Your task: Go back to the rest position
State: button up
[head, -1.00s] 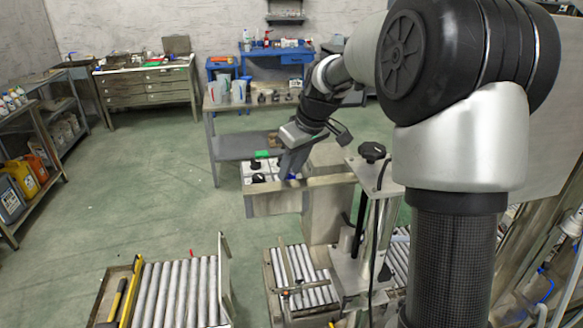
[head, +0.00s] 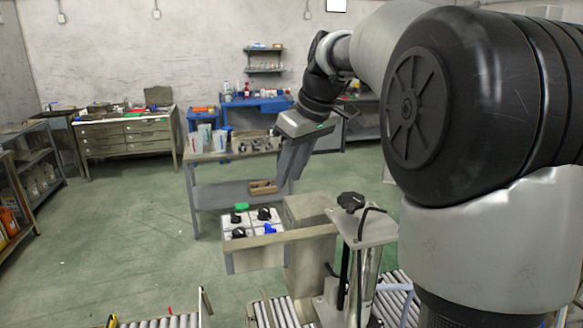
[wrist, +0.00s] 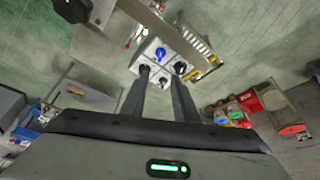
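My gripper (head: 287,186) hangs in the air above the white control panel in the head view, pointing down. In the wrist view its two fingers (wrist: 161,74) stand apart with nothing between them, so it is open and empty. The white panel (head: 251,219) carries several black knobs and one blue knob (head: 270,229). The panel also shows in the wrist view (wrist: 152,47), beyond the fingertips, with its blue knob (wrist: 160,53) clear of them. The fingers partly cover the near black knobs there.
A metal beam (head: 285,243) and a post with a black hand knob (head: 351,202) stand beside the panel. Roller conveyors (head: 395,300) lie below. A grey table (head: 225,193) with jugs stands behind. Open green floor (head: 120,235) lies to the left.

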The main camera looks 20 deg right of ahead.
jog(key=shift+s+d+r, duration=0.1)
jog(key=shift+s+r, duration=0.05)
jog(key=shift+r, duration=0.2)
jog(key=s+a+m+t+h+p, duration=0.1)
jog(key=s+a+m+h+p, duration=0.2)
jog(key=s, duration=1.2)
jog(key=s+f+m, duration=0.3)
jog(key=s+f, duration=0.4)
jog(key=s, duration=0.4)
jog(key=shift+a+f+t+y, duration=0.2)
jog(key=shift+a+t+y, duration=0.1)
jog(key=shift+s, duration=0.1)
